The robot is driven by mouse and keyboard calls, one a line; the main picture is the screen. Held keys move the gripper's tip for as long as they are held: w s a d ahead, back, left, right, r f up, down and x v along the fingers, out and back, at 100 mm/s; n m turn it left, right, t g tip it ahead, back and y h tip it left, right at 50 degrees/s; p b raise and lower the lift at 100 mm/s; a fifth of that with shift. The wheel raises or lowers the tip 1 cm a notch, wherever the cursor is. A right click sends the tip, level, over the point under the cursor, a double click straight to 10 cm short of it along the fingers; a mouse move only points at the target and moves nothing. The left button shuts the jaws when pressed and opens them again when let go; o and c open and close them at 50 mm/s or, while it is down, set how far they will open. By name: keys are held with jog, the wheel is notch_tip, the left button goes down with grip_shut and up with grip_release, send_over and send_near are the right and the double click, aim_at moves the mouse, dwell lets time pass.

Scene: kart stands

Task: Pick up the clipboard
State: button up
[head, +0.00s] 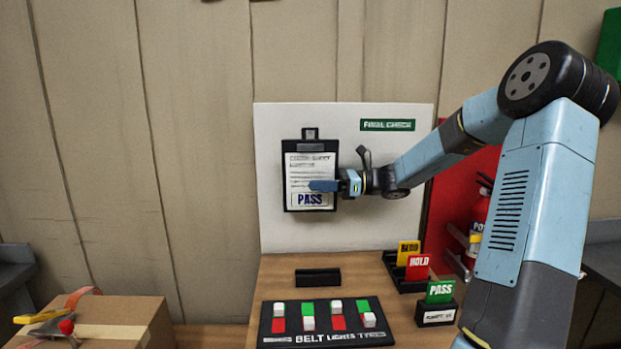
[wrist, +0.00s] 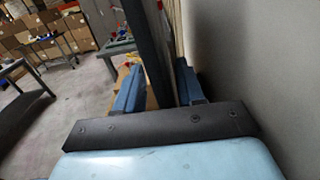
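The clipboard (head: 311,168) is dark-backed and holds a white sheet with PASS at its foot. It hangs upright on the white FINAL CHECK board (head: 385,220) in the head view. My gripper (head: 325,186) reaches in from the right at the clipboard's right edge, with one finger in front of the sheet. In the wrist view, the two fingers (wrist: 157,85) are spread apart. The clipboard, seen edge-on as a dark upright slab (wrist: 150,40), stands between them, with a narrow gap showing beside the left finger. The rear finger is hidden in the head view.
Below the board, the wooden table holds a BELT LIGHTS TYRES panel (head: 325,322), a dark slotted block (head: 317,278) and yellow, red HOLD (head: 418,267) and green PASS (head: 440,291) cards in holders. A cardboard box (head: 110,318) stands at the lower left.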

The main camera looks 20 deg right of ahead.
grip_shut()
dwell(0.4)
